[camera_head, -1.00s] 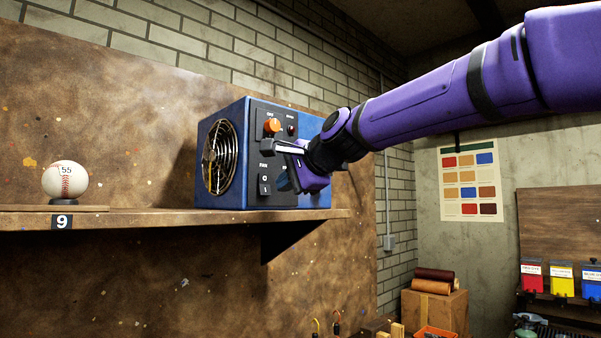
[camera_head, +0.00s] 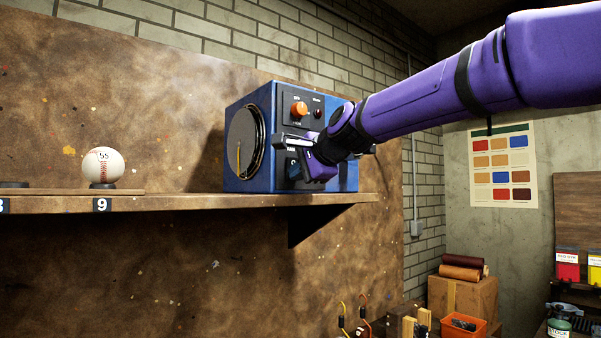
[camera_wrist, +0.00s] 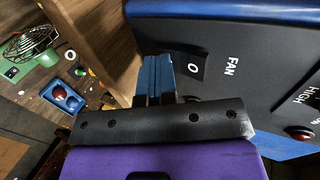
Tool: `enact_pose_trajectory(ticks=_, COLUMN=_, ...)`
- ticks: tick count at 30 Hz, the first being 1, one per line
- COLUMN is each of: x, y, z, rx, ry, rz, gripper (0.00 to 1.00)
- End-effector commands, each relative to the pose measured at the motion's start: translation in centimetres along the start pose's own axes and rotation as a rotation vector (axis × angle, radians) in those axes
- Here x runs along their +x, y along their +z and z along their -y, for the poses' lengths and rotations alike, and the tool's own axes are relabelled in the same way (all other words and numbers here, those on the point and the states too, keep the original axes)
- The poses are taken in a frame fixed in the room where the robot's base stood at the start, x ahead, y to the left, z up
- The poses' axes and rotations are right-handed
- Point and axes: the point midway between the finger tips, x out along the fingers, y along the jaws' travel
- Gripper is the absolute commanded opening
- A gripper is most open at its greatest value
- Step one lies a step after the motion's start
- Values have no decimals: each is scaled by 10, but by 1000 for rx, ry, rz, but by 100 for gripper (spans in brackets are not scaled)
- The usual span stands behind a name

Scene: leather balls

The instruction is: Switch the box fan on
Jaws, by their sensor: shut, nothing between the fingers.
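The blue box fan (camera_head: 345,175) stands on the wooden shelf, its round grille (camera_head: 243,145) facing left. Its dark control panel has an orange knob (camera_head: 299,109) and a small dark red lamp (camera_head: 317,113). In the wrist view a black rocker switch (camera_wrist: 193,67) marked O sits beside the FAN label. My gripper (camera_head: 292,168) is at the lower panel. Its blue fingers (camera_wrist: 156,78) are shut and empty, right beside the O end, hiding part of the switch. I cannot tell whether they touch it. The grille opening looks like a smooth dark disc with a yellow streak.
A baseball (camera_head: 103,165) sits on a stand on the shelf (camera_head: 200,204), left of the fan, above the number 9. The wall panel is close behind. A cardboard box (camera_head: 480,300) with leather rolls (camera_head: 461,270) stands below right.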

Motion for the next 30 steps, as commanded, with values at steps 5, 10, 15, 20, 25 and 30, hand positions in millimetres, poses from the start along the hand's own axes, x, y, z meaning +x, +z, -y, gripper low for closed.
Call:
enact_pose_trajectory(ticks=5, x=0, y=0, z=0, rx=0, ry=1, rz=0, gripper=0)
enact_pose_trajectory(ticks=10, x=-1, y=0, z=3, rx=-1, ry=0, rz=0, gripper=0)
enact_pose_trajectory(ticks=15, x=-5, y=0, z=11, rx=0, ry=-4, rz=-1, gripper=0)
enact_pose_trajectory(ticks=20, x=-8, y=0, z=19, rx=-2, ry=-12, rz=-3, gripper=0)
enact_pose_trajectory(ticks=25, x=-8, y=0, z=17, rx=-1, ry=-7, rz=-2, gripper=0)
enact_pose_trajectory(ticks=30, x=-7, y=0, z=16, rx=0, ry=-3, rz=-1, gripper=0)
